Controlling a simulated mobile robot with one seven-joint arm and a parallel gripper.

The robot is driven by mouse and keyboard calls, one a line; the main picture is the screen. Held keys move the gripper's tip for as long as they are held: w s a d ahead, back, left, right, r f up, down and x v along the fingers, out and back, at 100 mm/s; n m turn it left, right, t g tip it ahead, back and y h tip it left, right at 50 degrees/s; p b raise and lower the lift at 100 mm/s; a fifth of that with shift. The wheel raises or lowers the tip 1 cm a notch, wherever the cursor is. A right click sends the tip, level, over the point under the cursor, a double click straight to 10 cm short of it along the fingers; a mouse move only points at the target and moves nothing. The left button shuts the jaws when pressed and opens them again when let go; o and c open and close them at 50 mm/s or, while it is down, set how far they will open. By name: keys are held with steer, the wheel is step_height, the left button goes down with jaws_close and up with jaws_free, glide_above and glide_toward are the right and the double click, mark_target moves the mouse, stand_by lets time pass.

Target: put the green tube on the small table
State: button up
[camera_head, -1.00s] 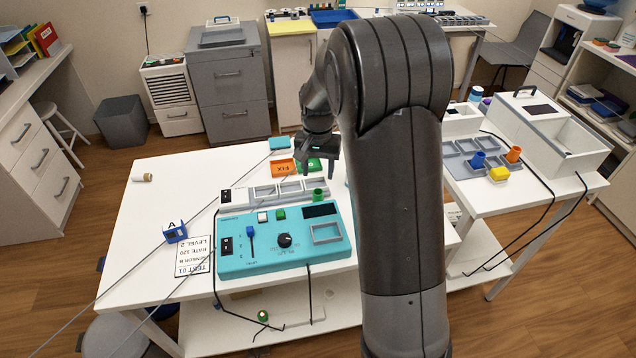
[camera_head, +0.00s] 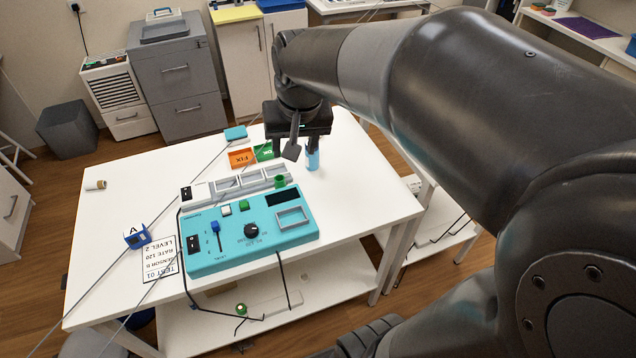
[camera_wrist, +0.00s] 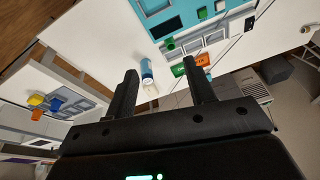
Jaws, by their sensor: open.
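A short green tube (camera_head: 280,181) stands upright at the right end of the grey rack behind the turquoise panel, on the large white table. It also shows in the wrist view (camera_wrist: 169,45). My gripper (camera_head: 300,150) hangs above the back of that table, behind and right of the tube. In the wrist view my gripper (camera_wrist: 161,68) is open, with nothing between its fingers. A smaller white table (camera_wrist: 22,84) shows at the left of the wrist view. In the head view my arm hides most of it.
A blue-and-white bottle (camera_head: 312,158) stands close to my gripper. The turquoise panel (camera_head: 250,235) and grey rack (camera_head: 225,189) fill the table's middle. An orange card (camera_head: 242,158) lies behind them. A grey tray (camera_wrist: 72,98) with coloured pieces occupies part of the smaller table.

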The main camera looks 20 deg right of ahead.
steer(key=s+r+n+t, duration=0.1)
steer(key=s+t, duration=0.1)
steer(key=s, duration=1)
steer(key=shift+s+r+n, duration=0.15)
steer(key=shift+s+n, duration=0.1)
steer(key=shift+n, duration=0.15)
steer(key=shift+o, duration=0.4)
steer(key=shift+s, duration=0.55)
glide_above(279, 178)
steer(key=s, duration=0.6)
step_height(279, 178, down, 17)
steer(key=shift+g, duration=0.3)
steer(key=shift+w+x, duration=0.2)
steer(key=shift+x, duration=5.45)
steer(key=shift+d+r, duration=0.1)
steer(key=shift+d, duration=0.05)
steer(key=shift+c, duration=0.2)
